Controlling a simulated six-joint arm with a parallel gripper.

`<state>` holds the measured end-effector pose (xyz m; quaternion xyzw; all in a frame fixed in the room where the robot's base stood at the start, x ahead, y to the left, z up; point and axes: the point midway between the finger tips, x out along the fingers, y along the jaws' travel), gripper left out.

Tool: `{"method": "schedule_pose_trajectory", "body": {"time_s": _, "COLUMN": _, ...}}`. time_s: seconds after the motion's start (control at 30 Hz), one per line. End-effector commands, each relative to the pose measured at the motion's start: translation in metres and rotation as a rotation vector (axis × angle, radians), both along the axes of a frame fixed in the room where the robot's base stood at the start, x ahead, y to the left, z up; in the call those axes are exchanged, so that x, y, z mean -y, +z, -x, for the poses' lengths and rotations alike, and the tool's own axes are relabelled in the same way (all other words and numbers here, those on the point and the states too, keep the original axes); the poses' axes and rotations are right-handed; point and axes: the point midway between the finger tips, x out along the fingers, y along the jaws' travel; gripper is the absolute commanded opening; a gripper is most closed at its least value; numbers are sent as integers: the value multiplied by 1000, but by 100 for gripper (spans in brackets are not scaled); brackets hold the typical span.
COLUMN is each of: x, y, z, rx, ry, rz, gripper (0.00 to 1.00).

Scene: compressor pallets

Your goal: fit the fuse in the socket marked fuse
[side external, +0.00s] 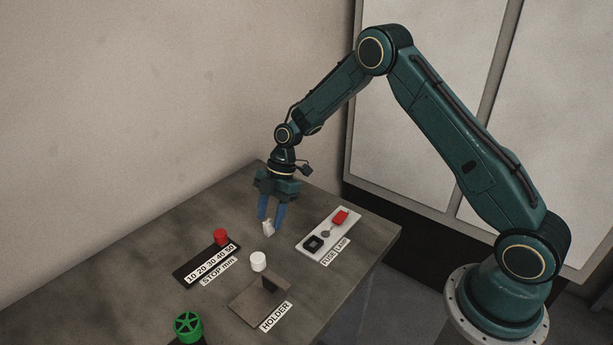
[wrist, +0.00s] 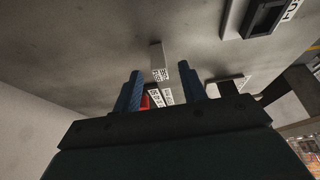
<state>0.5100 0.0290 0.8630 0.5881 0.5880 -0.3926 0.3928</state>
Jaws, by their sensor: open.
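The fuse appears to be the small white block (side external: 268,228) on the table under my gripper (side external: 271,212). In the wrist view the pale block (wrist: 158,62) has a printed label and shows between my two blue fingers (wrist: 160,72), with a gap on each side. My gripper is open and points down; I cannot tell how far the fingertips reach down beside the block. The white panel (side external: 327,248) marked FUSE and LAMP lies to the right of my gripper. Its black square socket (side external: 314,243) is at the FUSE end; it also shows at top right in the wrist view (wrist: 264,17).
A red piece (side external: 340,217) sits on the panel's far end. A white cylinder (side external: 258,261) stands in front of the block. A brown holder (side external: 250,302), a scaled stop strip (side external: 190,275) with a red knob (side external: 220,237) and a green wheel (side external: 187,326) are nearer the camera.

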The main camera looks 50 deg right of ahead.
Motion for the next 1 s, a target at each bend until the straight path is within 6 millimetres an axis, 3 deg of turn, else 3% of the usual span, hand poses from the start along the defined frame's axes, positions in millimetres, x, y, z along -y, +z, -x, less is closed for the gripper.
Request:
{"method": "schedule_pose_trajectory", "body": {"time_s": 0.23, "x": -10, "y": -22, "z": 0, "rx": -1, "ry": 0, "rz": 1, "gripper": 42}}
{"method": "schedule_pose_trajectory", "body": {"time_s": 0.77, "x": -10, "y": -24, "z": 0, "rx": 0, "ry": 0, "rz": 1, "gripper": 42}}
{"method": "schedule_pose_trajectory", "body": {"time_s": 0.8, "x": -10, "y": -24, "z": 0, "rx": 0, "ry": 0, "rz": 1, "gripper": 40}}
{"method": "schedule_pose_trajectory", "body": {"time_s": 1.0, "x": -10, "y": -24, "z": 0, "rx": 0, "ry": 0, "rz": 1, "gripper": 1}}
